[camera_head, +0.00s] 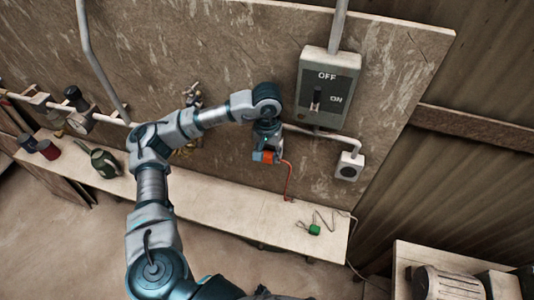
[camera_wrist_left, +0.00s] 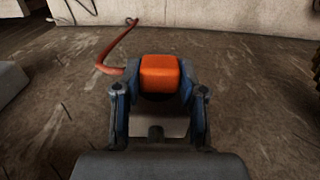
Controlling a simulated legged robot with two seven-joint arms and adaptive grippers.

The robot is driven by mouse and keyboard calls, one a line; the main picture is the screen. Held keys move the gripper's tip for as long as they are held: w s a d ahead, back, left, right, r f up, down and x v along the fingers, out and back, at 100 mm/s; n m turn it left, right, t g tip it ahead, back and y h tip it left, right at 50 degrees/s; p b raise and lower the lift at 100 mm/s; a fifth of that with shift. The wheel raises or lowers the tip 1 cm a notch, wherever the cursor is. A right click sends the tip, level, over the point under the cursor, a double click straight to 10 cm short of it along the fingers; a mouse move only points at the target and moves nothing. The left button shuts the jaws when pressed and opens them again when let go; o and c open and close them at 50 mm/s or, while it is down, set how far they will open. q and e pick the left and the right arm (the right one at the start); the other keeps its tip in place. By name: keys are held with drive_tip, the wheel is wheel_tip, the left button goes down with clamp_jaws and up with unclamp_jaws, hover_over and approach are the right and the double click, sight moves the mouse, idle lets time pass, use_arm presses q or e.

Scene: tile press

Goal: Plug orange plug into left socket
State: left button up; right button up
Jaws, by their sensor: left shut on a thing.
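My left gripper (camera_head: 266,156) is shut on the orange plug (camera_head: 267,157), just in front of the wall board and below the switch box. In the left wrist view the orange plug (camera_wrist_left: 160,74) sits between the two fingers of the left gripper (camera_wrist_left: 158,100), and its reddish cord (camera_wrist_left: 122,48) curves off to the upper left. In the head view the cord hangs down to the shelf. One socket (camera_head: 348,167) shows at the right, under the switch box. A left socket is not visible; my gripper and arm may hide it. My right gripper is not in view.
The grey OFF/ON switch box (camera_head: 327,82) is on the wall board, with conduit running to the socket. A green plug (camera_head: 314,229) with a thin cord lies on the wooden shelf (camera_head: 240,209). Cups and a dark green container (camera_head: 104,163) stand at the shelf's left.

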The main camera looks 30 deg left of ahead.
use_arm(q)
drive_tip(key=shift+w+r, duration=0.3)
idle(0.4)
drive_tip(key=shift+w+a+r, duration=0.1)
drive_tip(key=shift+w, duration=0.05)
clamp_jaws()
drive_tip(key=shift+w+r, duration=0.1)
drive_tip(key=shift+w, duration=0.05)
idle(0.7)
drive_tip(key=shift+f+b, duration=0.2)
drive_tip(key=shift+b, duration=0.15)
drive_tip(key=shift+f, duration=0.1)
drive_tip(key=shift+s+f, duration=0.1)
drive_tip(key=shift+s, duration=0.1)
drive_tip(key=shift+f, duration=0.1)
drive_tip(key=shift+d+f+b, duration=0.2)
drive_tip(key=shift+f+b, duration=0.05)
drive_tip(key=shift+b, duration=0.15)
drive_tip(key=shift+r, duration=0.2)
